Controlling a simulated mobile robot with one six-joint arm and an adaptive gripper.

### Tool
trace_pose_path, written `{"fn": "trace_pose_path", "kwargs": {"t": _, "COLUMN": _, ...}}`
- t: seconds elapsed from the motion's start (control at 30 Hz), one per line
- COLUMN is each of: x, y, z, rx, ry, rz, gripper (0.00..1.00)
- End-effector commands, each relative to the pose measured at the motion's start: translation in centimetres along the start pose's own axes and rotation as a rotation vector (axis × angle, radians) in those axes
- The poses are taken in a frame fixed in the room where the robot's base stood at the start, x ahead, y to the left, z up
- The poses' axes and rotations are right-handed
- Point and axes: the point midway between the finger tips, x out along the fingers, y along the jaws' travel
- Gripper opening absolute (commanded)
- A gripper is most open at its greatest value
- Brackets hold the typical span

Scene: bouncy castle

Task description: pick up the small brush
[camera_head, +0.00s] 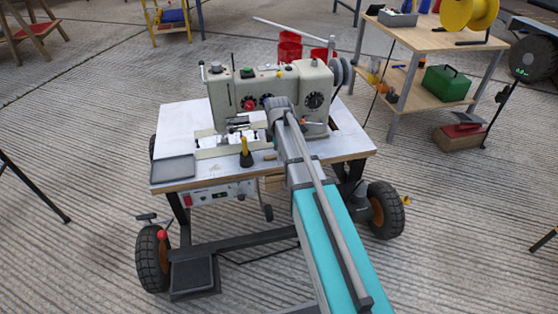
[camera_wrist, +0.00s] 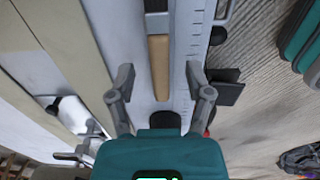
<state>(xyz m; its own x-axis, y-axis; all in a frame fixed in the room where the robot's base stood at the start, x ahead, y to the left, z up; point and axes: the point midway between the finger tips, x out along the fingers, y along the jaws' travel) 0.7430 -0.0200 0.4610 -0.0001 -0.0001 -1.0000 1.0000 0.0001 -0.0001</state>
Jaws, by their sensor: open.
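The small brush (camera_wrist: 159,68) appears to be the tan wooden-handled piece lying on the white table top in the wrist view. A grey part shows at its upper end. In the head view a short tan piece (camera_head: 270,156), probably the same brush, lies near the table's front edge beside my arm. My gripper (camera_wrist: 160,74) is open, with one finger on each side of the handle in the picture and visible gaps between. I cannot tell its height above the brush. In the head view my arm hides the gripper.
A sewing machine (camera_head: 270,88) stands at the back of the wheeled table (camera_head: 178,118). A yellow-handled object with a black base (camera_head: 246,152) stands left of the tan piece. A grey tray (camera_head: 172,168) sits at the front left corner. A ruled strip (camera_wrist: 187,45) runs beside the brush.

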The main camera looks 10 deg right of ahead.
Motion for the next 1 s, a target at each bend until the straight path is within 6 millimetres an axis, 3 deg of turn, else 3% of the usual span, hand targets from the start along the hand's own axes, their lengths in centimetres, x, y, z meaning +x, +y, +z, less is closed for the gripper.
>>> {"fn": "trace_pose_path", "kwargs": {"t": 0.13, "x": 0.75, "y": 0.0, "z": -0.01, "rx": 0.0, "ry": 0.0, "rz": 0.0, "gripper": 0.66}}
{"fn": "trace_pose_path", "kwargs": {"t": 0.77, "x": 0.73, "y": 0.0, "z": -0.01, "rx": 0.0, "ry": 0.0, "rz": 0.0, "gripper": 0.66}}
{"fn": "trace_pose_path", "kwargs": {"t": 1.0, "x": 0.73, "y": 0.0, "z": -0.01, "rx": 0.0, "ry": 0.0, "rz": 0.0, "gripper": 0.23}}
